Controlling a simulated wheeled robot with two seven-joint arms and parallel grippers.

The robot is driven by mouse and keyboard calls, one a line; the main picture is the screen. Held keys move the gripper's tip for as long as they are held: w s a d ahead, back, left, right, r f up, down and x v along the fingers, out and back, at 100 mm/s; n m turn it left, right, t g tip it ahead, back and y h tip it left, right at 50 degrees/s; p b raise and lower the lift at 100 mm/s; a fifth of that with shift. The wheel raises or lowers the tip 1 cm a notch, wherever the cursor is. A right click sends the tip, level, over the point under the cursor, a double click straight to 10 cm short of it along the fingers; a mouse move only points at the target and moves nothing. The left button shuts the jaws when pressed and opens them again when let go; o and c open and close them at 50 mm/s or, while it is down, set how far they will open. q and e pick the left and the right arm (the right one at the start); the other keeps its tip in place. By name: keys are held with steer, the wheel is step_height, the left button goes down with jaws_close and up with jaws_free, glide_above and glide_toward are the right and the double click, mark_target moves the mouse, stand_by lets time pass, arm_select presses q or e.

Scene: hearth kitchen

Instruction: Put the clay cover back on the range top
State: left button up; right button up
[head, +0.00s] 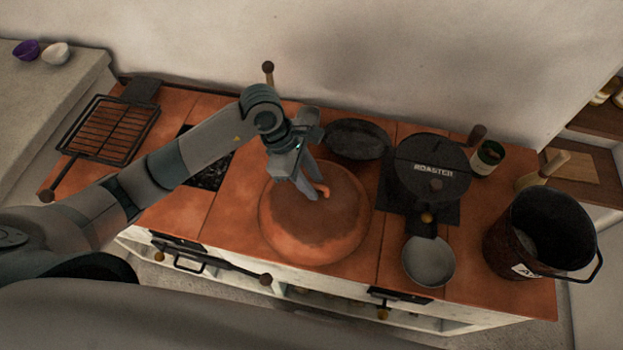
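The clay cover (313,238) is a round orange-brown dome with a small loop handle (323,189) on top. It appears level, at the middle of the orange tiled range top (232,211); whether its rim touches the tiles is hard to tell. My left gripper (316,190) points down at the handle, with its fingertips at or around it. The fingers look slightly apart, and whether they press on the handle is unclear. My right gripper is not in view.
A dark opening (213,172) lies left of the cover, partly behind my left arm. A grill rack (109,128) stands far left. A dark pan (357,139), roaster (432,165), pale bowl-like pan (428,261), can (488,158) and black bucket (515,247) crowd the right.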

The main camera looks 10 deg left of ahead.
arm_select(q)
steer(key=shift+r, duration=0.15)
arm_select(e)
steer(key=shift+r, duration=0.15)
